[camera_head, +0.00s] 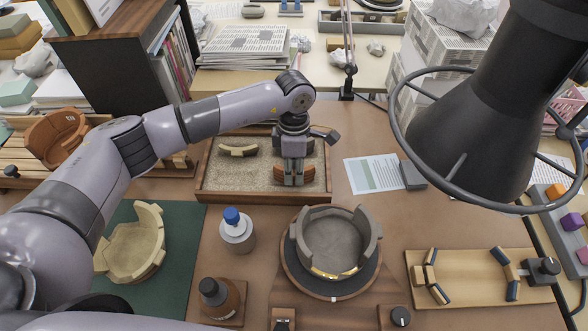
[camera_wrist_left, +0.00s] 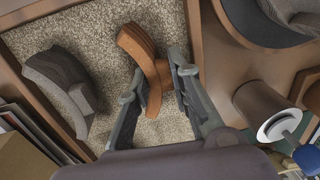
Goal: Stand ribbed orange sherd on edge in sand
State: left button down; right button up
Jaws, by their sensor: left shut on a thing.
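The ribbed orange sherd (camera_head: 279,179) is in the right part of the sand tray (camera_head: 225,196), mostly hidden by my left gripper (camera_head: 293,180) in the head view. In the left wrist view the orange sherd (camera_wrist_left: 136,43) is a curved piece standing up between the fingers of my left gripper (camera_wrist_left: 157,84), which is shut on it. It appears to be on edge at the sand; whether its lower edge is sunk in cannot be seen. My right gripper is not in view.
A pale curved sherd (camera_head: 238,149) stands in the tray's left part. A partly built grey pot (camera_head: 336,243) on a turntable is in front right. A blue-capped bottle (camera_head: 237,230) and a brown bottle (camera_head: 216,296) stand in front. A paper sheet (camera_head: 371,174) lies right of the tray.

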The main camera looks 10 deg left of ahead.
pick_arm(q)
jog(key=c, duration=1.4)
grip_release()
jog(key=shift+o, duration=0.2)
notch_tip(320, 180, up, 12)
jog(key=w, duration=0.1)
jog(key=shift+w, duration=0.15)
jog(key=shift+a+f, duration=0.1)
